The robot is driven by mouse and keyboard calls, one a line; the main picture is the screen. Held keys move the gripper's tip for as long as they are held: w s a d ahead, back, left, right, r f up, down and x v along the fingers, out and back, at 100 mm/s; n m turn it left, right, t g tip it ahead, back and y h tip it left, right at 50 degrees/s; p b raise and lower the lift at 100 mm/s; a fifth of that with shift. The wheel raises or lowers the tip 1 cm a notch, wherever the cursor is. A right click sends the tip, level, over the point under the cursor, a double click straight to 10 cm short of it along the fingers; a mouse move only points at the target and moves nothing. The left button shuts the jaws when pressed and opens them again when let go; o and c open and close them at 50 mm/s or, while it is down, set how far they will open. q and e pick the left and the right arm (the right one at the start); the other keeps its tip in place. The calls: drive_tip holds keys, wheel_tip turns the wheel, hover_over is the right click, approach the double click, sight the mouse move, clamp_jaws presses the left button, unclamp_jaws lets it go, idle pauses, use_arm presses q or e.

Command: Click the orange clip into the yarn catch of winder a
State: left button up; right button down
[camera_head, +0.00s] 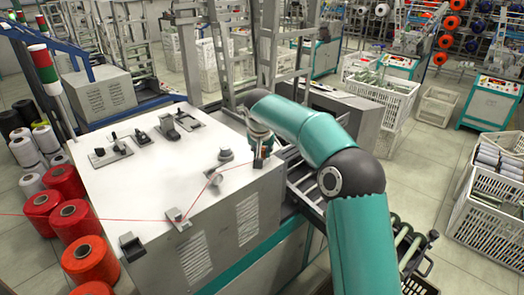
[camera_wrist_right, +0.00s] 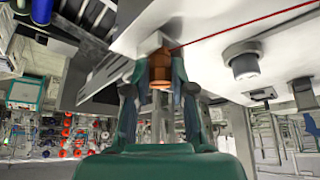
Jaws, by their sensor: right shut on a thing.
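The orange clip (camera_wrist_right: 160,70) sits between the two fingers of my right gripper (camera_wrist_right: 159,82) in the right wrist view. The gripper is shut on it. Just beyond the clip is a pale block (camera_wrist_right: 150,43) at the edge of the white-topped machine; I cannot tell whether this is the yarn catch or whether the clip is seated in it. In the head view my right gripper (camera_head: 260,158) is at the right edge of the machine top (camera_head: 150,190), and the clip is too small to make out. Red yarn (camera_head: 140,219) runs across the top towards the gripper. My left gripper is not in view.
A round guide (camera_head: 225,154) and a block guide (camera_head: 178,218) stand on the machine top, left of my gripper. Red yarn cones (camera_head: 90,260) stand at the left. A roller rack (camera_head: 405,245) lies right of the machine, partly behind my arm. White crates (camera_head: 490,215) stand at the right.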

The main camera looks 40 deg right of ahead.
drive_tip(key=c, duration=0.9)
unclamp_jaws()
drive_tip(key=shift+r, duration=0.1)
